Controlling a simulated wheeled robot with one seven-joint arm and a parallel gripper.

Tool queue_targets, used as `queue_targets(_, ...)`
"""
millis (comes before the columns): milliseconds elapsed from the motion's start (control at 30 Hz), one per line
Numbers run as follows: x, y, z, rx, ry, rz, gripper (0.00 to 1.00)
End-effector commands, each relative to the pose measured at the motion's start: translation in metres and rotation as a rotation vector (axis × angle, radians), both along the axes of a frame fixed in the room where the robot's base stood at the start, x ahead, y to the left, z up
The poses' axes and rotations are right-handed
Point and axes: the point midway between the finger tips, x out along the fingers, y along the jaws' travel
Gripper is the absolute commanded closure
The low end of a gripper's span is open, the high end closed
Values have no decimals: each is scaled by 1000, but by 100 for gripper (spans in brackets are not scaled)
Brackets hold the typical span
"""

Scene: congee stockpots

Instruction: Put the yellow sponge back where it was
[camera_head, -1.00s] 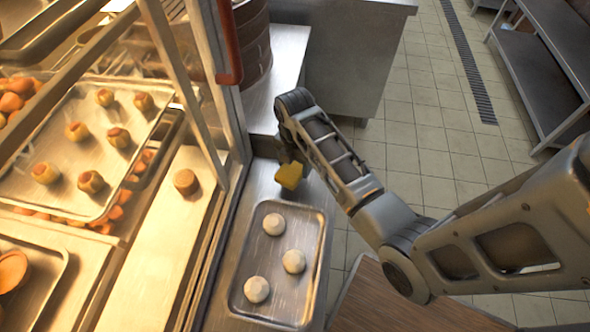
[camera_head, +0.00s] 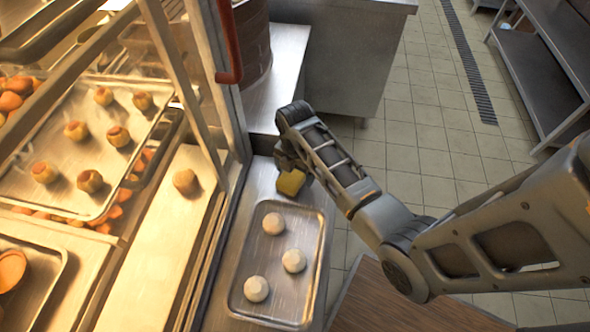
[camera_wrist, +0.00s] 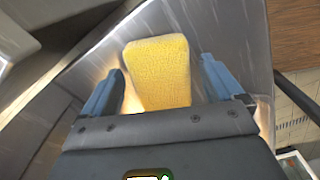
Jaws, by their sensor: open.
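The yellow sponge (camera_head: 291,182) is at the back end of the steel counter (camera_head: 262,185), beyond the tray of buns. In the wrist view the sponge (camera_wrist: 158,72) lies between the two blue-grey fingers of my gripper (camera_wrist: 164,88), with a gap on each side. My gripper (camera_head: 290,160) is open, pointing down at the sponge from above. In the head view the arm covers part of the fingers. I cannot tell exactly whether the sponge's underside rests flat on the counter.
A metal tray (camera_head: 318,262) with several white buns stands in front of the sponge. A glass-fronted display case (camera_head: 215,130) with trays of pastries borders the counter on the left. A raised steel block (camera_head: 283,70) stands behind. Tiled floor is open to the right.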

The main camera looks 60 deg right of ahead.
Motion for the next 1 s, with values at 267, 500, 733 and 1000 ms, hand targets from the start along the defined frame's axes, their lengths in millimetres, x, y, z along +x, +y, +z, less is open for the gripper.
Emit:
queue_targets(267, 0, 0, 5, -1, -1, 0, 6)
queue_targets(500, 1, 0, 41, -2, -4, 0, 6)
queue_targets(733, 1, 0, 88, -2, -4, 1, 6)
queue_targets(1000, 1, 0, 120, -1, -2, 0, 6)
